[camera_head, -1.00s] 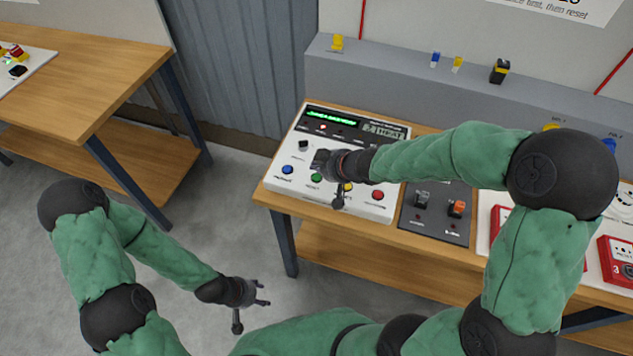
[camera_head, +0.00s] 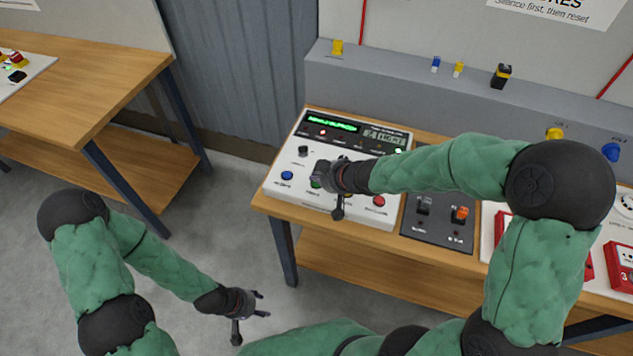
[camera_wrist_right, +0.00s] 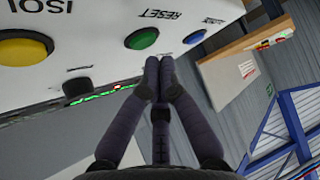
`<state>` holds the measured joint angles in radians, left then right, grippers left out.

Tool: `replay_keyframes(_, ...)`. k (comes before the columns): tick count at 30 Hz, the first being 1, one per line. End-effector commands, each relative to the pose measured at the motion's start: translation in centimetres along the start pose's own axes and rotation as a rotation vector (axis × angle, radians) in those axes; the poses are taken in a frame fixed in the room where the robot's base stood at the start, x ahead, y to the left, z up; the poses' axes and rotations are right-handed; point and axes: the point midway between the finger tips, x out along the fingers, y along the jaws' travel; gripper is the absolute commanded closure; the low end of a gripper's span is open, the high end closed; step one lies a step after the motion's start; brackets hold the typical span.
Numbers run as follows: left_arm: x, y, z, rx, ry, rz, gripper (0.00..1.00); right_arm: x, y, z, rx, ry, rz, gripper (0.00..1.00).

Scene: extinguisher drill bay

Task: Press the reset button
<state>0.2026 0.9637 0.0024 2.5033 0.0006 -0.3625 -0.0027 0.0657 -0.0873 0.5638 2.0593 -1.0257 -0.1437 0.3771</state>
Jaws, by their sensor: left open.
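The reset button is a round green button (camera_wrist_right: 142,38) beside the label RESET on the white control panel (camera_head: 293,193). In the head view the button (camera_head: 316,184) is mostly hidden by my right gripper (camera_head: 319,174). In the right wrist view the fingertips of the right gripper (camera_wrist_right: 160,62) are together and hold nothing. They are very close to the green button; I cannot tell whether they touch it. My left gripper (camera_head: 258,304) is open and empty, low over the floor in front of the bench.
A blue button (camera_head: 287,175), a red button (camera_head: 378,201) and a black knob (camera_head: 303,151) are on the same panel. A yellow button (camera_wrist_right: 25,47) shows in the right wrist view. A dark switch box (camera_head: 432,232) stands right of the panel.

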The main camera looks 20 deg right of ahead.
Motion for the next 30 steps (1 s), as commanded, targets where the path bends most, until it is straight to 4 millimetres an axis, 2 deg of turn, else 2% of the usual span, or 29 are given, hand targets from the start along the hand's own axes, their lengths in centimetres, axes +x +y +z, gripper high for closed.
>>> replay_keyframes(30,0.62,-0.22,-0.02,0.0,0.0,0.0,0.49,0.61,0.0,0.64,0.0,0.0,0.0,1.0)
